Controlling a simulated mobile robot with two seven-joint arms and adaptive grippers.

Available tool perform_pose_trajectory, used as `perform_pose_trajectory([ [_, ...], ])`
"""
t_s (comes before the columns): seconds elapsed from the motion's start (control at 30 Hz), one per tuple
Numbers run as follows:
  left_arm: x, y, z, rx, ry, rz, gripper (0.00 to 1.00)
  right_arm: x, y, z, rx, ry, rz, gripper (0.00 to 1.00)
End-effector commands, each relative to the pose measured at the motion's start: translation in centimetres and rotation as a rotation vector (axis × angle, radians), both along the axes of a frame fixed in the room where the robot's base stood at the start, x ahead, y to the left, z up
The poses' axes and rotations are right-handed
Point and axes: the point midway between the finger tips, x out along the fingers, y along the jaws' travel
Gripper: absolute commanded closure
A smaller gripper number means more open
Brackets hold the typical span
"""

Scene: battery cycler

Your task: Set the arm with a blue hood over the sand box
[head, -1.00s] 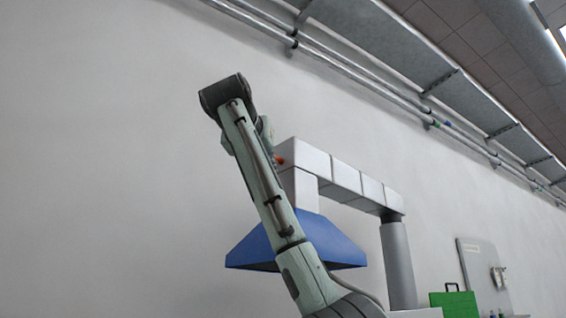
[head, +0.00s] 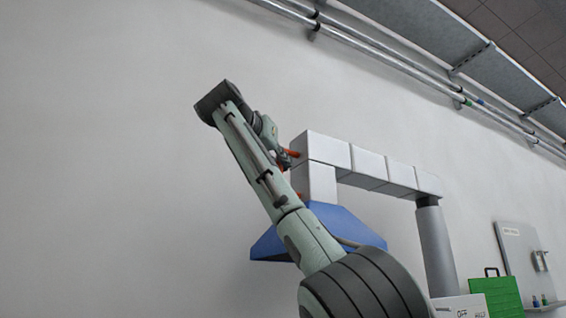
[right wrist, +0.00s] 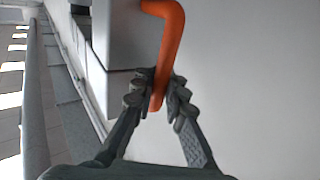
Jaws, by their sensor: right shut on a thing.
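The arm with a blue hood is a boxy white extraction arm (head: 368,166) on a grey upright column. Its blue hood (head: 345,226) hangs at the left end, partly hidden behind my right arm. An orange handle (head: 292,153) sticks out at the white arm's left end. My right gripper (head: 284,161) is at this handle, small in the head view. In the right wrist view, my right gripper (right wrist: 159,88) is shut on the bent orange handle (right wrist: 168,40). My left gripper is not in view. I cannot see the sand box.
A white box with lettering (head: 460,306) is at the column's foot. A green case (head: 497,295) and a grey wall panel (head: 520,255) stand to the right. Pipes (head: 400,70) run high along the wall. The wall area on the left is clear.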

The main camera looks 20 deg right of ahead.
Motion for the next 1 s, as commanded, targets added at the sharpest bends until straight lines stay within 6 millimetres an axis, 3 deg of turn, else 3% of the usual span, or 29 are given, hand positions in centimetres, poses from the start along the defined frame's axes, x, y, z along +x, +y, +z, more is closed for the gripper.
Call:
perform_pose_trajectory([
  [0.03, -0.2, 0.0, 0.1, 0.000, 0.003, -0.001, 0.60, 0.0, 0.5, 0.5, -0.008, -0.013, 0.015, 1.00],
  [0.07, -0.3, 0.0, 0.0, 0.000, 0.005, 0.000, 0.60, 0.0, 0.5, 0.5, -0.008, -0.013, 0.015, 0.86],
  [0.23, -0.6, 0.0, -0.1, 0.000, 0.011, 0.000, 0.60, 0.0, 0.4, 0.5, -0.008, -0.012, 0.013, 0.66],
  [0.67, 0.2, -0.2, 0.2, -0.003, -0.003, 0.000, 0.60, -0.8, 1.0, 0.4, -0.007, -0.011, 0.010, 0.66],
  [1.0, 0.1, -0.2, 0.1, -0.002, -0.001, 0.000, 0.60, -6.3, 5.3, 0.4, -0.007, -0.012, 0.013, 0.66],
])
